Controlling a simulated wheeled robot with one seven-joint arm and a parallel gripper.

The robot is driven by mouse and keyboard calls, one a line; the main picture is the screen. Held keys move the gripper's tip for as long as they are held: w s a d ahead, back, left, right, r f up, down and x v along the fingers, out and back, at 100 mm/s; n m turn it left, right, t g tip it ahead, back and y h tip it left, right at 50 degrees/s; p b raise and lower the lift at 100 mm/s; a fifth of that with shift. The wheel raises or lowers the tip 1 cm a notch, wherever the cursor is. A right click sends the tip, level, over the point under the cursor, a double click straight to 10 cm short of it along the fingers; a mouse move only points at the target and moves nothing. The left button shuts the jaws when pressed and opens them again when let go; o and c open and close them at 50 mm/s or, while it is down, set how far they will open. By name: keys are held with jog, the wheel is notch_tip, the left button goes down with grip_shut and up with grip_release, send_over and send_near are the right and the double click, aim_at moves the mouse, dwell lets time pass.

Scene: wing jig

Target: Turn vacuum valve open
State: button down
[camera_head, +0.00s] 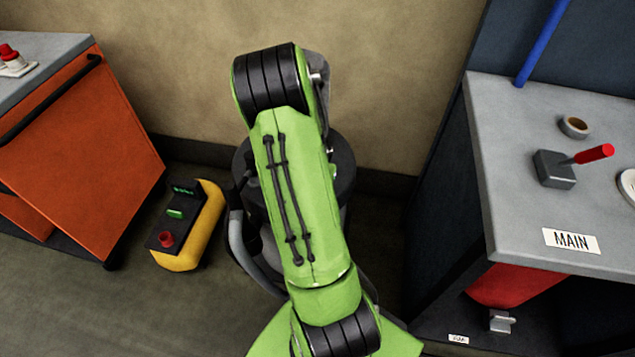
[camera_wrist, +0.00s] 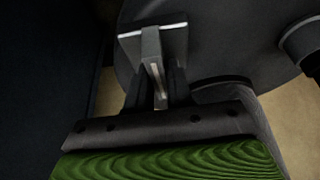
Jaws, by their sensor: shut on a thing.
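In the wrist view my gripper (camera_wrist: 158,88) is shut on a narrow grey handle (camera_wrist: 152,52), its dark fingers on either side. The handle joins a small grey block (camera_wrist: 178,36) at the front of a large dark rounded body (camera_wrist: 225,50). The handle looks like a valve lever, but no label shows there. In the head view my green arm hides the gripper and the handle. A dark drum (camera_head: 343,170) stands behind the arm against the wall.
At right, a grey bench holds a red-handled lever (camera_head: 592,154) on a grey block, a tape roll (camera_head: 574,126) and a MAIN label (camera_head: 571,241). A grey fitting (camera_head: 501,321) sits below. At left are an orange cabinet (camera_head: 95,160) and a yellow floor unit (camera_head: 205,225).

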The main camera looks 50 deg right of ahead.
jog(key=c, duration=1.1)
grip_release()
jog(key=shift+r, duration=0.1)
jog(key=p+v, duration=0.5)
jog(key=v, duration=1)
jog(key=shift+r+p, duration=0.25)
jog(key=shift+p, duration=0.15)
